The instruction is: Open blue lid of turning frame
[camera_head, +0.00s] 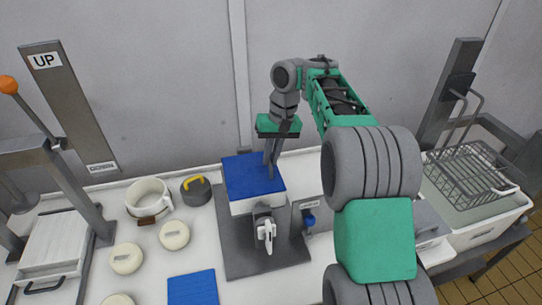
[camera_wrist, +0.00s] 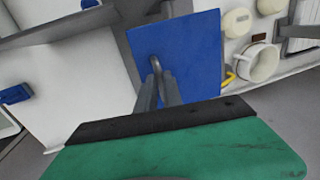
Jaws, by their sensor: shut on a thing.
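The blue lid (camera_head: 248,176) lies flat on the white box of the turning frame (camera_head: 258,204), on a dark grey base plate. The lid also fills the middle of the wrist view (camera_wrist: 195,50). My gripper (camera_head: 271,172) reaches down from above to the right part of the lid. In the wrist view its fingers (camera_wrist: 157,70) are shut on a small grey handle (camera_wrist: 155,62) at the lid. The fingers hide part of the handle. A white latch-like lever (camera_head: 266,232) is on the front of the frame.
A white pot (camera_head: 149,198), a dark round weight with a yellow handle (camera_head: 196,189) and several cream round pieces (camera_head: 174,235) stand to the left. A blue mat (camera_head: 193,288) lies in front. A wire basket (camera_head: 472,175) is at the right. A wall is close behind.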

